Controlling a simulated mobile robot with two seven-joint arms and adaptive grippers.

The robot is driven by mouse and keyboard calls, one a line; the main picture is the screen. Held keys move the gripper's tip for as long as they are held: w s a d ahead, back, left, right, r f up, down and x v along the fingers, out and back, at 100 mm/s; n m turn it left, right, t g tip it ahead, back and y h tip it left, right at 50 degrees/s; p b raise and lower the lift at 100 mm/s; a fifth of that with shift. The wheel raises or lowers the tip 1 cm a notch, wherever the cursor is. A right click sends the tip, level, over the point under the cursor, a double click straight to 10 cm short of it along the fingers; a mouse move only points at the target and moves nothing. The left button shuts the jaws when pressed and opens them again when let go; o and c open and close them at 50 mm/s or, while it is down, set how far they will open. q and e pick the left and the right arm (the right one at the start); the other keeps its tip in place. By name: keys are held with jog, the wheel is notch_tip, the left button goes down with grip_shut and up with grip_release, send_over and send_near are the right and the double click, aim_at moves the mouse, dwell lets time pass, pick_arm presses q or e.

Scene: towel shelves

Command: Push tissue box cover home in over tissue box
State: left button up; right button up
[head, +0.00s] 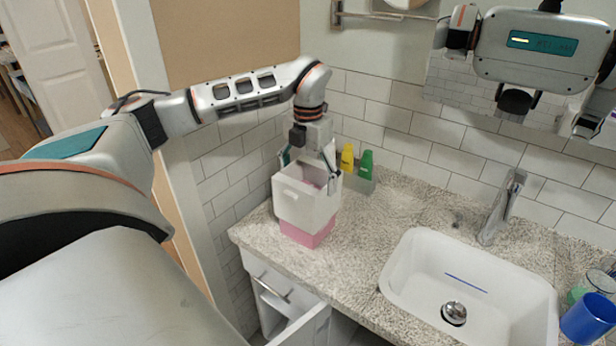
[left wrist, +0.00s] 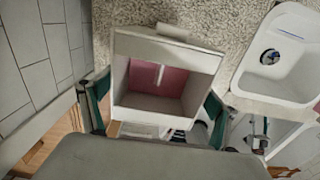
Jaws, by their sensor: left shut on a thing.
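The white tissue box cover (head: 303,207) is upright over the pink tissue box (head: 307,237) at the counter's left end. A pink band of the box shows below the cover's lower edge. In the left wrist view the cover (left wrist: 165,50) is open toward the camera, and the pink box top (left wrist: 150,78) with a white strip shows deep inside. My left gripper (head: 312,172) is above the cover, its fingers at opposite sides, shut on it. The fingers also flank the cover in the left wrist view (left wrist: 155,110). My right gripper is not in view.
A yellow bottle (head: 347,158) and a green bottle (head: 366,163) stand in a small holder close behind the cover. The sink (head: 405,262) and faucet (head: 502,205) are to the right. A blue cup (head: 588,320) is at far right. Bare counter (head: 355,240) lies between box and sink.

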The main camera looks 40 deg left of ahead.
pick_arm(q)
jog(key=shift+f+b, duration=1.2)
jog(key=shift+f, duration=2.3)
jog(key=o, duration=1.1)
jog(key=shift+c, duration=0.2)
notch_tip(320, 180, up, 12)
jog(key=shift+r, duration=0.1)
